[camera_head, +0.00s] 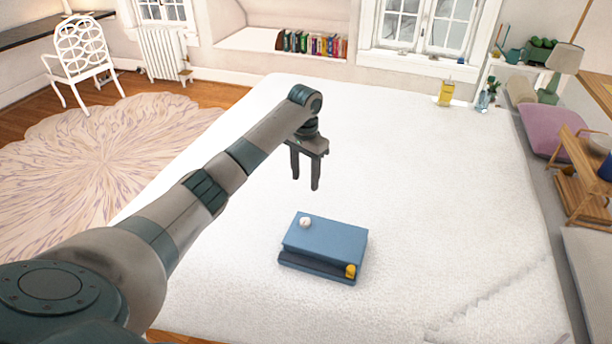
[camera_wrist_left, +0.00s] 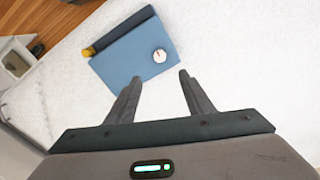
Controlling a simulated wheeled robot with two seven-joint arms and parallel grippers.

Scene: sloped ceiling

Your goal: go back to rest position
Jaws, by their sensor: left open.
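My left gripper (camera_head: 305,170) is open and empty above the white bed, with its fingers pointing down. In the left wrist view the open left gripper (camera_wrist_left: 158,85) has nothing between its fingers. A blue box or book (camera_head: 327,239) lies on the bed in front of the gripper, apart from it. A small round white item (camera_head: 305,222) with a dark mark sits on its top. A small yellow item (camera_head: 350,271) is at its near right corner. The right gripper is not in view.
The white bed (camera_head: 440,180) is mostly clear around the blue box. A yellow bottle (camera_head: 446,92) stands at its far right edge. A wooden rack (camera_head: 578,180) and a lamp (camera_head: 565,58) are at the right. A white chair (camera_head: 80,55) stands at the far left.

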